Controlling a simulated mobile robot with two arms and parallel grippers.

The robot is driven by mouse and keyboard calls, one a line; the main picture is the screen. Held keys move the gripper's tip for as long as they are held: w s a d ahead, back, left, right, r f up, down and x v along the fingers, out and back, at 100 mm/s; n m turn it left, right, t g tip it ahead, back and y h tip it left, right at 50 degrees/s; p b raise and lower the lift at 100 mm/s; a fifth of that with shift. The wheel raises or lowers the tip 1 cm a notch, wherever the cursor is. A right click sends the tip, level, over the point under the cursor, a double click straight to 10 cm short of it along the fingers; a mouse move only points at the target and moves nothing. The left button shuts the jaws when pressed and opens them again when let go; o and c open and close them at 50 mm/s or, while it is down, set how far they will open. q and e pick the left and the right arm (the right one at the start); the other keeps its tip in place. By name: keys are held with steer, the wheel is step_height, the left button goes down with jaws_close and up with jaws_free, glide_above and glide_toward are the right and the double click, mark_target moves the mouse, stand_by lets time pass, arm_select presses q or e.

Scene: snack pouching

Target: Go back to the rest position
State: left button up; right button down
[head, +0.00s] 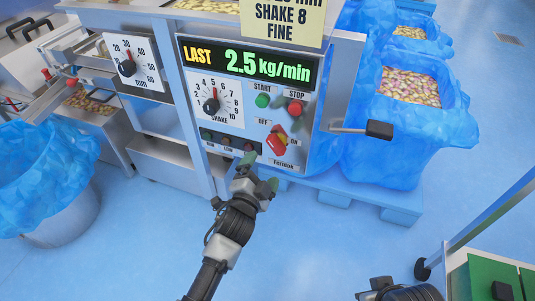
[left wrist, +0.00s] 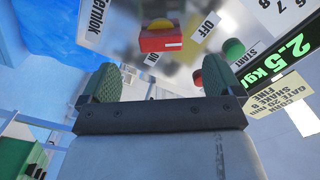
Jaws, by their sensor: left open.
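My left gripper (head: 258,172) is in front of the lower edge of the machine's control panel (head: 222,138) in the head view. Its green-padded fingers are apart with nothing between them. In the left wrist view the open left gripper (left wrist: 160,82) faces the panel, which appears upside down. The red and yellow rotary switch (head: 276,140) is just above the gripper; it also shows in the left wrist view (left wrist: 160,42). Contact with the panel cannot be told. Part of my right arm shows at the bottom right edge of the head view; its fingers do not show.
The display (head: 248,62) reads 2.5 kg/min. A lever with a black handle (head: 379,129) sticks out right of the panel. A blue-lined bin (head: 440,135) of snacks stands behind it. Another blue-lined bin (head: 45,175) is left. A green-topped cart (head: 490,280) is lower right. Blue floor (head: 320,245) is open between.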

arm_select(q)
steer(key=shift+v, duration=1.15)
